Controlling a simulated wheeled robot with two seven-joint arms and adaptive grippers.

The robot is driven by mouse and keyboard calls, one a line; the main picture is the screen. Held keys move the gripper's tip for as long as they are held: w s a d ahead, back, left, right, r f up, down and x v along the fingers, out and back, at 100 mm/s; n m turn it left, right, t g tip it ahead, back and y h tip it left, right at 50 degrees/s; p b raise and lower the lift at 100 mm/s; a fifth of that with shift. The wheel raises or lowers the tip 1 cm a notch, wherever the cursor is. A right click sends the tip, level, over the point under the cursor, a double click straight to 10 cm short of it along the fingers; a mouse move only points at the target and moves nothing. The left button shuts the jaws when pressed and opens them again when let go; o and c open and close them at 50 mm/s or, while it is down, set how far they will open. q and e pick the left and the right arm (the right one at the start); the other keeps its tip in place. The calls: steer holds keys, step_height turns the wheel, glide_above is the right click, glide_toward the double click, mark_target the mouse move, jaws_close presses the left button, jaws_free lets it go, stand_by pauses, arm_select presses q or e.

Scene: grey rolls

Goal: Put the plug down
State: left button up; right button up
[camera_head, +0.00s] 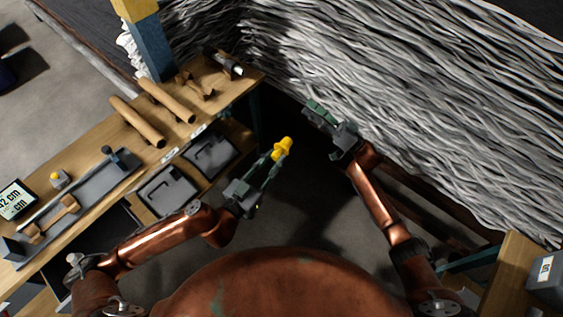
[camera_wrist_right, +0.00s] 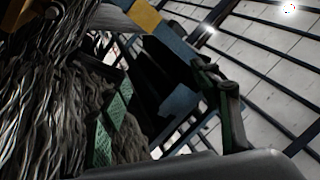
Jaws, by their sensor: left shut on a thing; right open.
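A yellow plug (camera_head: 283,147) is held in the tips of my left gripper (camera_head: 275,162), which is shut on it. It is held up in the gap between the workbench and the wall of grey strands, apart from both. My right gripper (camera_head: 317,112) is open and empty, close to the grey strands at the upper middle. Its two green-padded fingers also show in the right wrist view (camera_wrist_right: 165,115), spread wide with nothing between them. The plug does not show in the right wrist view.
A wooden workbench (camera_head: 95,190) on the left carries wooden rollers (camera_head: 137,121), a grey tray (camera_head: 90,185) and a display (camera_head: 14,201). Black bins (camera_head: 167,190) sit below it. Grey strands (camera_head: 400,90) fill the right side. A box (camera_head: 546,278) stands at lower right.

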steer(key=s+a+r+n+g+y, duration=0.1)
steer(key=s+a+r+n+g, duration=1.3)
steer(key=n, duration=0.5)
steer(key=s+a+n+g+h, duration=0.4)
steer(key=s+a+n, duration=0.1)
steer(key=s+n, duration=0.35)
steer(key=s+f+n+t+h, duration=0.1)
steer(key=s+f+n+h, duration=0.2)
steer(key=s+n+h, duration=0.3)
steer(key=s+f+n+h, duration=0.3)
steer(key=s+n+h, duration=0.1)
steer(key=s+n, duration=0.4)
steer(key=n+t+h, duration=0.7)
steer(key=n+t, duration=0.9)
glide_toward(282, 149)
steer(key=x, duration=0.4)
steer(key=shift+d+f, duration=0.1)
steer(key=shift+x, duration=3.05)
